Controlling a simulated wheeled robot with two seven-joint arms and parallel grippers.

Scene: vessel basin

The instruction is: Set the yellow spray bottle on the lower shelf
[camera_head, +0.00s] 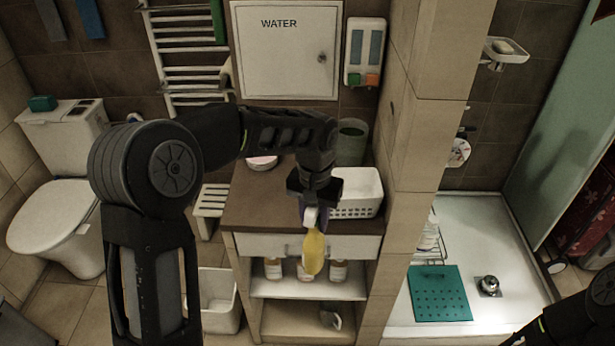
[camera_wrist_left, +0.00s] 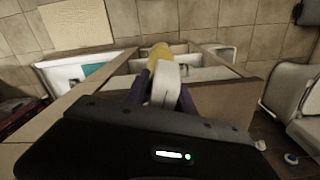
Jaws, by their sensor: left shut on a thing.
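My left gripper (camera_head: 309,200) is shut on the yellow spray bottle (camera_head: 314,252) and holds it in front of the cabinet's drawer. In the left wrist view the bottle's white head (camera_wrist_left: 165,84) sits between the fingers, with its yellow body (camera_wrist_left: 160,52) beyond. The cabinet has an upper open shelf (camera_head: 262,291) holding several small bottles and a lower shelf (camera_head: 290,325) under it. A dark and white item (camera_head: 331,316) lies at the right of the lower shelf. Part of my right arm shows at the bottom right, but its gripper is out of view.
A white basket (camera_head: 360,194) and a green bin (camera_head: 351,142) stand on the brown cabinet top (camera_head: 262,205). A tiled wall (camera_head: 400,230) borders the cabinet on the right. A white bin (camera_head: 216,300) stands to the left. The left part of the lower shelf looks clear.

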